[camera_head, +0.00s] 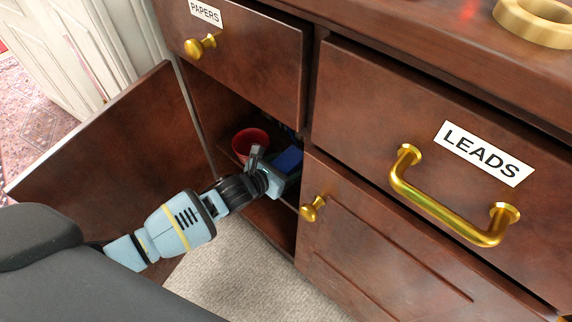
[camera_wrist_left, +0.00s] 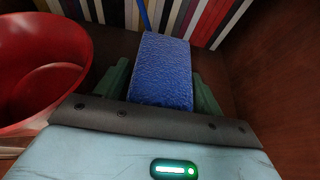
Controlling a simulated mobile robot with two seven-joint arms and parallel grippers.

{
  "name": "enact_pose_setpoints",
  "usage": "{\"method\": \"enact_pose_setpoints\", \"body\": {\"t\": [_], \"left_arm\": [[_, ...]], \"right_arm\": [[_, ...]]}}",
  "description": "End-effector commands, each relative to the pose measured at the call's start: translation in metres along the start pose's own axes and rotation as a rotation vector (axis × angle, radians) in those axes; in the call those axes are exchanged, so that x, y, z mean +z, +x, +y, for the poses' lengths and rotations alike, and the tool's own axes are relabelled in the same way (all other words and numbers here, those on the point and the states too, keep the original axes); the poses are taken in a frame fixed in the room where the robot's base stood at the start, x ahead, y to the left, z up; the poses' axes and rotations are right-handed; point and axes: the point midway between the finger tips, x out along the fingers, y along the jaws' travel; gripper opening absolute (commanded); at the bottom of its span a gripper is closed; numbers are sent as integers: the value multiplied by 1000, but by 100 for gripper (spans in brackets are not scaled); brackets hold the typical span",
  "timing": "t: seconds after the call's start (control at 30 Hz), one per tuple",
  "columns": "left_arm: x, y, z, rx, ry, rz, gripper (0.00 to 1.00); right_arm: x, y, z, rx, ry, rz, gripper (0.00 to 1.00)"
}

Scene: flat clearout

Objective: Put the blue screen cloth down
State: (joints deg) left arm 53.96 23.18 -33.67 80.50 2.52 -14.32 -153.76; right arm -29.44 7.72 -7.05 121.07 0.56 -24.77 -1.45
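The blue screen cloth (camera_wrist_left: 162,70) is a textured blue block shape between the two green fingers of my left gripper (camera_wrist_left: 160,92) in the left wrist view. The fingers touch its two sides, so the gripper looks shut on it. In the head view the cloth (camera_head: 289,159) shows at the end of my left gripper (camera_head: 284,172), inside the open cupboard compartment. Whether the cloth touches the shelf is hidden. My right gripper is in neither view.
A red bowl-like container (camera_head: 250,143) stands left of the gripper, also large in the left wrist view (camera_wrist_left: 40,70). A row of upright books or folders (camera_wrist_left: 200,18) is behind. The open door (camera_head: 120,150) is left; a closed door (camera_head: 370,245) is right.

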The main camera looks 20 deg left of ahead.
Motion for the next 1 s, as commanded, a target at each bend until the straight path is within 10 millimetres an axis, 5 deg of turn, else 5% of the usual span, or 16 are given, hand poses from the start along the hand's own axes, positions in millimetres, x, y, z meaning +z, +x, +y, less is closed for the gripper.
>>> {"method": "enact_pose_setpoints", "body": {"t": [0.47,1.0], "left_arm": [[4,-8,0,0,0,1,76],[5,-104,0,0,1,0,76]], "right_arm": [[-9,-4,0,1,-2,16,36],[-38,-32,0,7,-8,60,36]]}}
